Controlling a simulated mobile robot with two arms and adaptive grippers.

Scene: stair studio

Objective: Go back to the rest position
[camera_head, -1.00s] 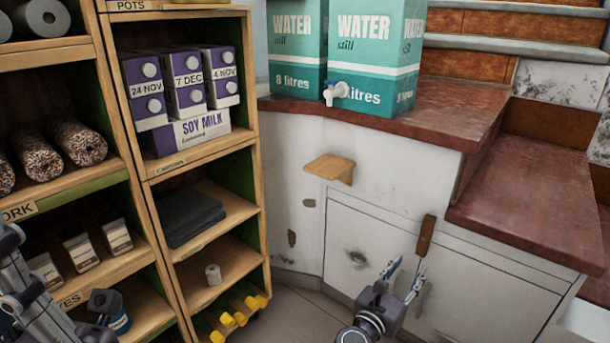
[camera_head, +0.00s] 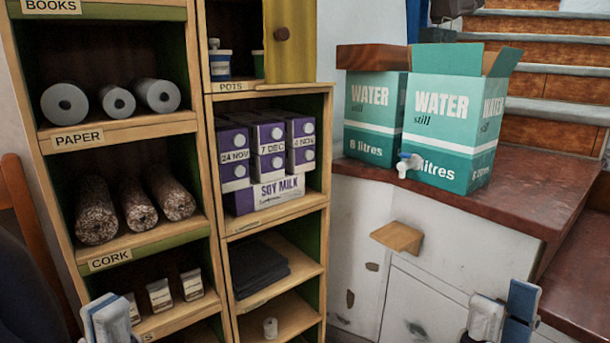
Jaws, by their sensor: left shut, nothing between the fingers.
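My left gripper (camera_head: 109,318) is at the bottom left edge of the head view, in front of the lower shelves. It is shut and holds nothing. My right gripper (camera_head: 503,312) is at the bottom right, in front of the white cupboard below the counter. Its two fingertips point up, and the rest is cut off by the frame edge. I cannot tell how far apart its fingers are. I see nothing held in it.
The shelf unit (camera_head: 133,130) holds paper rolls (camera_head: 118,101), cork rolls (camera_head: 138,205) and soy milk cartons (camera_head: 270,165). Two water boxes (camera_head: 455,110) stand on the red counter (camera_head: 525,197). A small wooden ledge (camera_head: 398,237) juts from the white wall.

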